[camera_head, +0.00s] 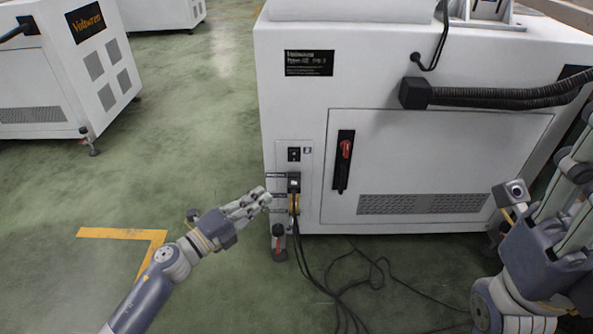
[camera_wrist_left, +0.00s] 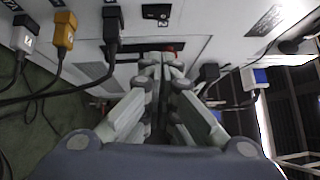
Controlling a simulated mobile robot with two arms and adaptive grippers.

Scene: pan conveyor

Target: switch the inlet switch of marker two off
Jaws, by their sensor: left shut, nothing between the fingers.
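The inlet switch, a small black rocker switch (camera_head: 294,154), sits on a narrow panel at the lower left of the white machine's front. A small label is beside it; in the wrist view the switch (camera_wrist_left: 156,11) is at the top edge, and its label seems to read 2. Its rocker position is too small to tell. My left gripper (camera_head: 265,195) is shut and empty, below and left of the switch, near the plugs. Its fingertips (camera_wrist_left: 162,60) look apart from the switch. My right gripper (camera_head: 582,145) is at the right edge, partly cut off, its finger opening unclear.
Grey, yellow (camera_wrist_left: 64,30) and black (camera_wrist_left: 112,28) plugs show in the wrist view. A red handle (camera_head: 346,150) is to the right. Cables (camera_head: 345,290) lie on the floor; the floor at left is mostly clear.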

